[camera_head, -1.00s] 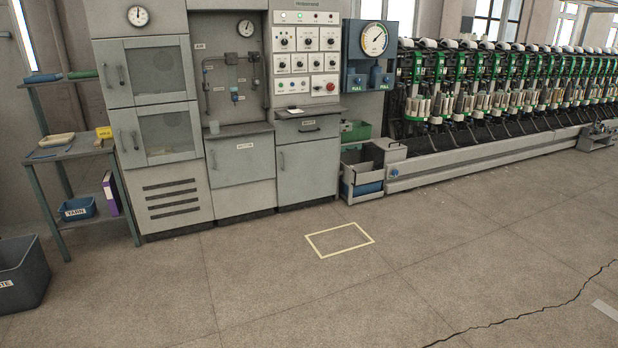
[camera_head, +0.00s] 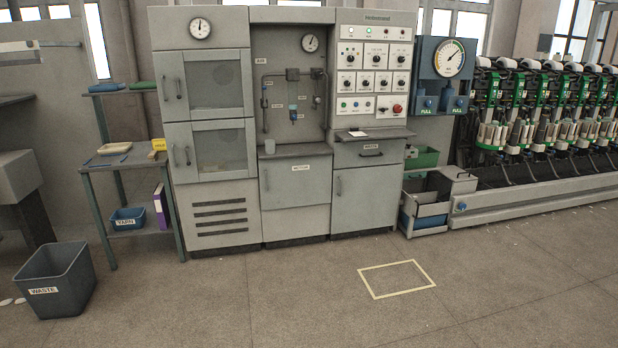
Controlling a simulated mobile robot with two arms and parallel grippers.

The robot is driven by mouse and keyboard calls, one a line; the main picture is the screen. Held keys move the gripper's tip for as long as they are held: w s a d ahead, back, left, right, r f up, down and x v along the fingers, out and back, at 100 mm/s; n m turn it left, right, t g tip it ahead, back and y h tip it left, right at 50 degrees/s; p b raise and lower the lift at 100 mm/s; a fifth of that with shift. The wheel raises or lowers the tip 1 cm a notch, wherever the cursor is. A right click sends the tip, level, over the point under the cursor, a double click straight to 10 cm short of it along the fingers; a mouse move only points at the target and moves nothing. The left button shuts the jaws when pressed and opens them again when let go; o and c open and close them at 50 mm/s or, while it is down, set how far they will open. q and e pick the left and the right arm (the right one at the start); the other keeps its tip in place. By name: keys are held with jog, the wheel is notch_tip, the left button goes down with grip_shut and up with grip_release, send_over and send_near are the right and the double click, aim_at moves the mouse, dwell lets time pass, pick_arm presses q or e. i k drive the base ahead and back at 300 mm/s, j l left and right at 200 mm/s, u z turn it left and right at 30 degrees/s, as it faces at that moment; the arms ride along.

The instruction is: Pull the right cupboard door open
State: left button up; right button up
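The right cupboard door (camera_head: 368,199) is a flat grey panel in the lower right of the machine cabinet. It looks shut, flush with the cabinet front. A short vertical handle (camera_head: 339,187) sits near its upper left edge. Directly above it is a drawer front (camera_head: 385,150) labelled WASTE, with a dark horizontal handle. To its left is another grey lower door (camera_head: 296,187), also shut. Neither of my grippers is in view.
Open floor lies before the cabinet, with a yellow marked rectangle (camera_head: 398,264) flat on it. A metal bin unit (camera_head: 425,222) stands right of the door. A shelf rack (camera_head: 92,210) and a dark waste bin (camera_head: 57,283) stand at left.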

aim_at(364, 198)
jog(key=i, duration=2.45)
jog(key=i+u, duration=0.1)
jog(key=i, duration=0.7)
jog(key=i+l, duration=0.15)
jog(key=i, duration=0.6)
jog(key=i+l+u, duration=0.15)
jog(key=i, duration=0.65)
